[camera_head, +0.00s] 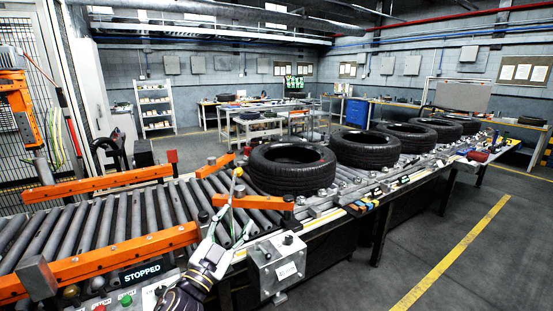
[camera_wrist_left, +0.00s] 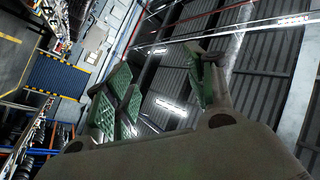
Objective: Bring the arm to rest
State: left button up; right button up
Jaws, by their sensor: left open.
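My left gripper (camera_head: 236,204) reaches up from the bottom of the head view, in front of the roller conveyor (camera_head: 105,217). Its fingers are spread and nothing is between them. In the left wrist view the gripper (camera_wrist_left: 165,85) shows green finger pads wide apart, with the roof and lamps behind. The nearest tyre (camera_head: 291,168) lies flat on the conveyor, beyond and to the right of the gripper, apart from it in the picture. My right gripper is not in view.
More tyres (camera_head: 365,149) lie in a row toward the back right. Orange guide rails (camera_head: 100,262) run along the rollers. The floor (camera_head: 480,260) at right is clear.

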pick_arm(q)
jog(key=s+a+f+n+g+y, duration=0.3)
jog(key=a+f+n+y, duration=0.15)
jog(key=f, duration=0.45)
jog(key=s+a+f+n+g+y, duration=0.35)
jog(key=a+f+y, duration=0.2)
jog(key=f, duration=0.35)
jog(key=s+a+f+n+g+h, duration=0.1)
jog(key=s+f+g, duration=0.5)
jog(key=s, duration=0.4)
jog(key=s+f+g+h, duration=0.1)
jog(key=s+f+g, duration=0.3)
jog(key=s+f, duration=0.45)
jog(key=s+f+g, duration=0.1)
jog(key=s+f, duration=0.2)
jog(key=f, duration=3)
jog(key=s+a+f, duration=0.3)
jog(key=s+f, duration=0.6)
jog(key=s, duration=0.2)
jog(key=s+a+f+g, duration=0.1)
jog(key=s+a+f, duration=0.2)
jog(key=s+f, duration=0.7)
jog(key=shift+s+a+f+m, duration=0.15)
jog(key=shift+s+m, duration=0.15)
jog(key=shift+s, duration=0.1)
